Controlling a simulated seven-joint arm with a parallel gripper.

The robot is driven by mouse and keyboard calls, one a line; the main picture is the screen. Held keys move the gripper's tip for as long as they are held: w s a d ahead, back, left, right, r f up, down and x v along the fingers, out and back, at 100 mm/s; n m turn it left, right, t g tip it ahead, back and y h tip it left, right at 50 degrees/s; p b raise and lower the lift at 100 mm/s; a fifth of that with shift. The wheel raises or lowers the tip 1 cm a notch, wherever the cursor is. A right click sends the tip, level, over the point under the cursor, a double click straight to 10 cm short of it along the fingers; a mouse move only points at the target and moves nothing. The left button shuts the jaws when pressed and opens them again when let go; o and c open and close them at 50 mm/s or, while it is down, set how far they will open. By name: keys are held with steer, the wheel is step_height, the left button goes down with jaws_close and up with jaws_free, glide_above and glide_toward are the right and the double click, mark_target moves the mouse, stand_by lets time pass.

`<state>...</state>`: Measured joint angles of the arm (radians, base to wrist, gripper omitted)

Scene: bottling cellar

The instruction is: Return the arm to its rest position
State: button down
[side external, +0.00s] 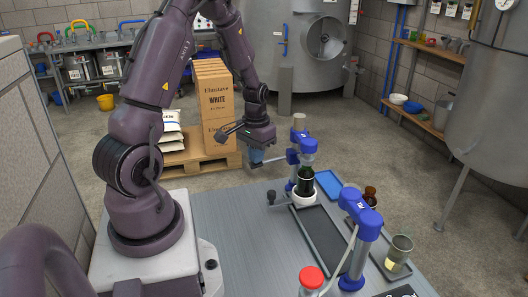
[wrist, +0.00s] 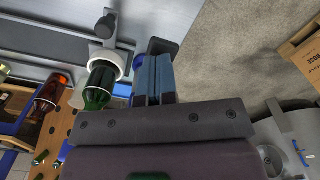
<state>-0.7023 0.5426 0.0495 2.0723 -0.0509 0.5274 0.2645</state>
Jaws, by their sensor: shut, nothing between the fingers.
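My gripper (side external: 257,158) hangs above the far left edge of the workbench (side external: 236,230), to the left of a blue-topped bench device (side external: 307,144). In the wrist view its two blue fingers (wrist: 162,76) are together with nothing between them. A dark green bottle (side external: 305,182) stands upright in a white round holder at the foot of that device, apart from my gripper. The same bottle (wrist: 98,88) shows beside the fingers in the wrist view. My arm is bent over from its base at the bench's left.
A second blue device (side external: 368,226) with a red knob (side external: 311,278) stands at the front right. A dark tray (side external: 322,236), a brown bottle (side external: 370,195) and a glass beaker (side external: 399,250) are near it. Stacked cartons (side external: 214,108) stand on a pallet behind my arm. The bench's left middle is clear.

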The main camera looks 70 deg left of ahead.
stand_by(0.8)
step_height(320, 180, up, 9)
stand_by(1.0)
stand_by(0.4)
steer(key=s+d+r+m+t, duration=0.2)
steer(key=d+r, duration=0.5)
steer(key=d, duration=0.5)
steer(key=s+d+r+m+t, duration=0.3)
steer(key=d+r, duration=0.4)
steer(key=d, duration=0.5)
steer(key=shift+s+r+m+t, duration=0.3)
steer(key=shift+s+m, duration=0.2)
steer(key=shift+s, duration=0.15)
